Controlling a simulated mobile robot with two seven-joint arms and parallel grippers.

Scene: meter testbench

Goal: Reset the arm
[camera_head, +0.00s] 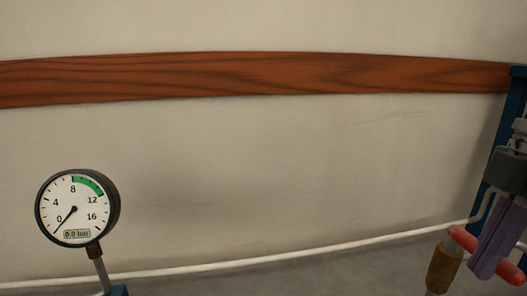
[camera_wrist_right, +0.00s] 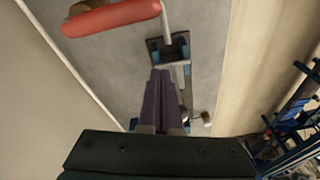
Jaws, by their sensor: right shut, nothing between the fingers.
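My right gripper (camera_head: 484,273) is at the right edge of the head view, its purple fingers pointing down. In the right wrist view its fingers (camera_wrist_right: 161,76) are together, with nothing between them. A red handle (camera_head: 463,238) lies partly behind the fingers in the head view. In the wrist view the red handle (camera_wrist_right: 112,18) is at the upper left, apart from the fingertips. A round pressure gauge (camera_head: 74,209) stands at the lower left, with its needle near 0 and its display reading 0.0 bar. My left gripper is not in view.
A brass-coloured fitting (camera_head: 443,267) sits below the red handle. A blue post (camera_head: 510,108) stands at the right edge. A brown wooden rail (camera_head: 260,75) crosses the pale wall. The space between gauge and handle is clear. A blue rack (camera_wrist_right: 295,125) shows in the wrist view.

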